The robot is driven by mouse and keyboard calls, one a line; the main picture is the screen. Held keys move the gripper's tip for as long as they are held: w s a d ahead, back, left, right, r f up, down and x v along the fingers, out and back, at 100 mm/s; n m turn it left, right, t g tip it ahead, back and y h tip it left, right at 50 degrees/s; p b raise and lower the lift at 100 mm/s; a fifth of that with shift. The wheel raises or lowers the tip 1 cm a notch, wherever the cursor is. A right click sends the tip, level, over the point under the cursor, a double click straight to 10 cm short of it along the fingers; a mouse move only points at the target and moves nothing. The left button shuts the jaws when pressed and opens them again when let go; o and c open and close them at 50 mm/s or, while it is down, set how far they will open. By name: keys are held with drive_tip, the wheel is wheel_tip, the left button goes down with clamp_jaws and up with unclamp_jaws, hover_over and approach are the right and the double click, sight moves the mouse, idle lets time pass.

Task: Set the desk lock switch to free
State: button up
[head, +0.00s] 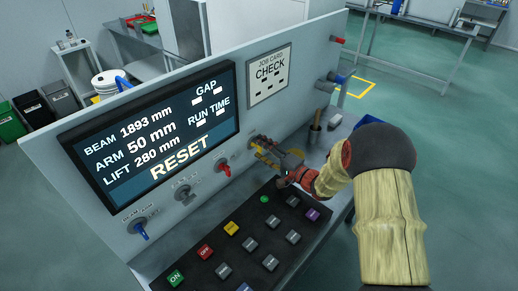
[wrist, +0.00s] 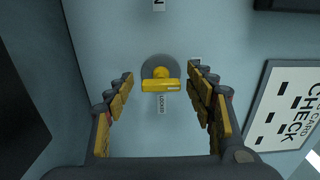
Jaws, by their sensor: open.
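A yellow switch (wrist: 160,84) with a round grey base sits on the panel, in the middle of the wrist view. Its bar handle lies crosswise in that view, just above a small label reading LOCKED (wrist: 162,103). My gripper (wrist: 160,82) is open, with one yellow-padded finger on each side of the handle and a gap to both. In the head view my gripper (head: 268,148) is at the panel, right of the red switch, and largely hides the yellow switch. Another small label shows partly behind the right finger in the wrist view; I cannot read it.
The panel also carries a red switch (head: 223,167), a grey switch (head: 185,193), a blue-handled switch (head: 140,229), a display (head: 155,135) and a CHECK job card (head: 269,73). A black keypad (head: 210,260) with coloured buttons lies below my arm. Knobs project at the panel's right end.

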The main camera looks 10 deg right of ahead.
drive_tip(key=v, duration=1.1)
drive_tip(key=s+a+r+n+g+y+p, duration=0.1)
drive_tip(key=s+a+r+n+g, duration=0.4)
drive_tip(key=s+a, duration=0.3)
drive_tip(key=s+a+r+n+g+y, duration=0.1)
drive_tip(key=s+a+r+n+g, duration=0.25)
drive_tip(key=s+a+g, duration=0.45)
drive_tip(key=s+d+r+n+t+h, duration=0.1)
drive_tip(key=s+d+r+h, duration=0.3)
drive_tip(key=s+d+h, duration=0.1)
drive_tip(key=s+d+r+n+t+h+p, duration=0.1)
drive_tip(key=s+d+r+t+h, duration=0.1)
drive_tip(key=s+d+r+h, duration=0.2)
drive_tip(key=s+d+h, duration=0.1)
drive_tip(key=s+h, duration=0.2)
drive_tip(key=s, duration=0.2)
drive_tip(key=shift+s+r+t, duration=0.2)
drive_tip(key=shift+r+t, duration=0.05)
drive_tip(key=shift+t, duration=0.05)
